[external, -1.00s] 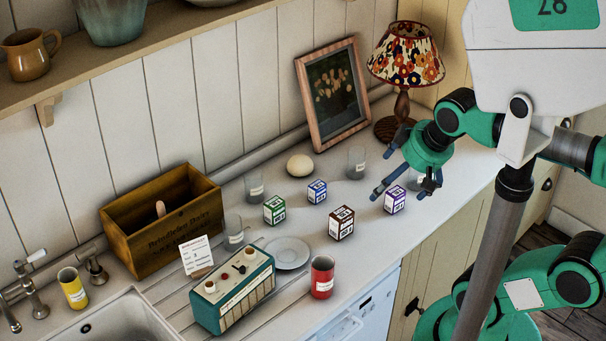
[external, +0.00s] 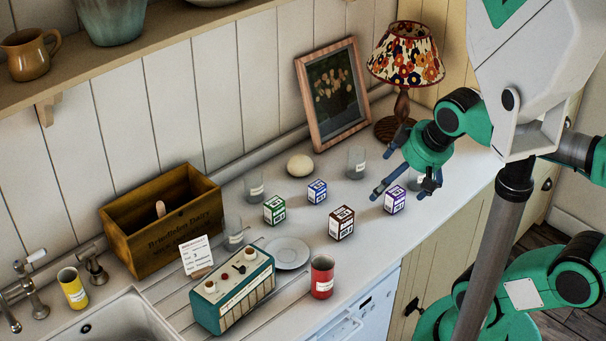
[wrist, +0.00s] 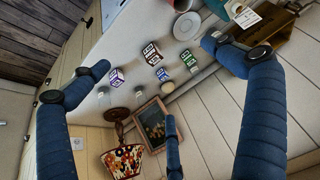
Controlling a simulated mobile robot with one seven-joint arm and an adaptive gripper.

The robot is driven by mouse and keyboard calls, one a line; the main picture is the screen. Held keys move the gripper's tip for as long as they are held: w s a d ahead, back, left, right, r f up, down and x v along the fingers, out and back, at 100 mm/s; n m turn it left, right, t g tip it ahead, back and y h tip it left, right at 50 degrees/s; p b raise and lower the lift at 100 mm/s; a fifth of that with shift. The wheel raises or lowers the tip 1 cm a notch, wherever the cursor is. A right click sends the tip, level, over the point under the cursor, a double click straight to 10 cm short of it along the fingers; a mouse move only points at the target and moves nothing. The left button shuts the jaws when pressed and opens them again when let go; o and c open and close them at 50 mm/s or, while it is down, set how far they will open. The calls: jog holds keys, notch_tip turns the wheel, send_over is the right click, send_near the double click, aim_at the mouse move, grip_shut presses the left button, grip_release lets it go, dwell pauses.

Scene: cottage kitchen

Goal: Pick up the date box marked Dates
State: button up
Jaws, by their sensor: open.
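Several small cube boxes stand apart on the white counter: a brown box (external: 341,223), a purple box (external: 395,200), a green box (external: 274,210) and a blue box (external: 317,191). Their labels are too small to read, so I cannot tell which is marked Dates. My gripper (external: 384,165) is open and empty, above the counter at the right, near the purple box. In the wrist view, the brown box (wrist: 151,54) shows between my spread fingers (wrist: 155,58), with the purple box (wrist: 117,77) to its left and the green box (wrist: 190,61) and blue box (wrist: 162,74) nearby.
Several clear glasses (external: 356,163) and an egg (external: 300,165) stand behind the boxes. A saucer (external: 290,252), red cup (external: 322,278), green radio-like box (external: 232,296) and wooden crate (external: 158,250) are left or front. A lamp (external: 404,60) and frame (external: 333,95) stand at the back.

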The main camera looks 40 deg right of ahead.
jog(key=c, duration=0.7)
jog(key=shift+w, duration=0.1)
jog(key=g+p, duration=0.6)
jog(key=p, duration=0.2)
send_over(342, 213)
notch_tip(342, 213, down, 19)
jog(key=shift+w+f, duration=0.1)
jog(key=shift+f, duration=0.1)
jog(key=shift+f+b, duration=0.65)
jog(key=shift+f, duration=3.55)
